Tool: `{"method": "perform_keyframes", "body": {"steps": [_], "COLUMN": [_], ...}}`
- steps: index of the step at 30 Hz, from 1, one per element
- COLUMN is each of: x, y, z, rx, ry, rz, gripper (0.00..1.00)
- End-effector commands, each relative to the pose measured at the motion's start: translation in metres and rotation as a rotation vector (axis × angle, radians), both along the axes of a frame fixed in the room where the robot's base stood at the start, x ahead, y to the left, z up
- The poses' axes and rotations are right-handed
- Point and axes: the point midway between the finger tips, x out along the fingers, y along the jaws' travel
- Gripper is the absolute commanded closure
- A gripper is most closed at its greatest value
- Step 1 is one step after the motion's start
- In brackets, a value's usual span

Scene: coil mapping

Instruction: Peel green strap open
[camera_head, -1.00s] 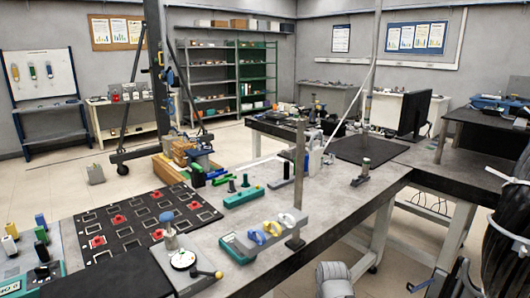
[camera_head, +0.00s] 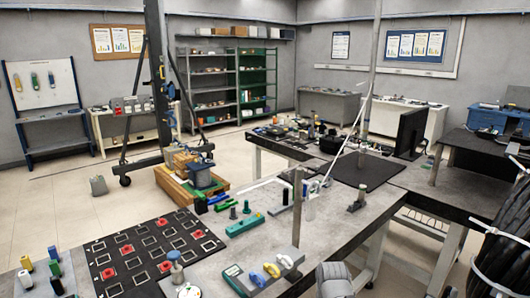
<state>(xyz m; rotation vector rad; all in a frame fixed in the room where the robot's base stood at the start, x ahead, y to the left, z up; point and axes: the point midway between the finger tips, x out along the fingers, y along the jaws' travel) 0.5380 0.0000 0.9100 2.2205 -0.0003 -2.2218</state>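I cannot make out a green strap for certain in the head view. A black ribbed bundle, like a coil of cable (camera_head: 503,250), stands close at the right edge and is cut off by the frame. No green band shows on its visible part. Green things on the workbench are a green block with dark posts (camera_head: 245,224) and a small green piece (camera_head: 222,207) beside it. A grey rounded part of my own body shows at the bottom centre. My gripper is not in view.
The grey workbench (camera_head: 345,232) runs across the middle. A dark monitor (camera_head: 411,133) stands farther right. Open floor lies at left.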

Motion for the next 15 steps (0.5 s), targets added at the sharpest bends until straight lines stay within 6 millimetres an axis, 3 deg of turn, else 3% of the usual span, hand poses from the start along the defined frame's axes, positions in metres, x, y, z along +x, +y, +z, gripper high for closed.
{"method": "perform_keyframes", "body": {"steps": [11,15], "x": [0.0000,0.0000], "y": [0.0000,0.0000], "z": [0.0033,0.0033], "rx": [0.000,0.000], "ry": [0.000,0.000], "rz": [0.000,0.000], "gripper": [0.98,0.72]}}
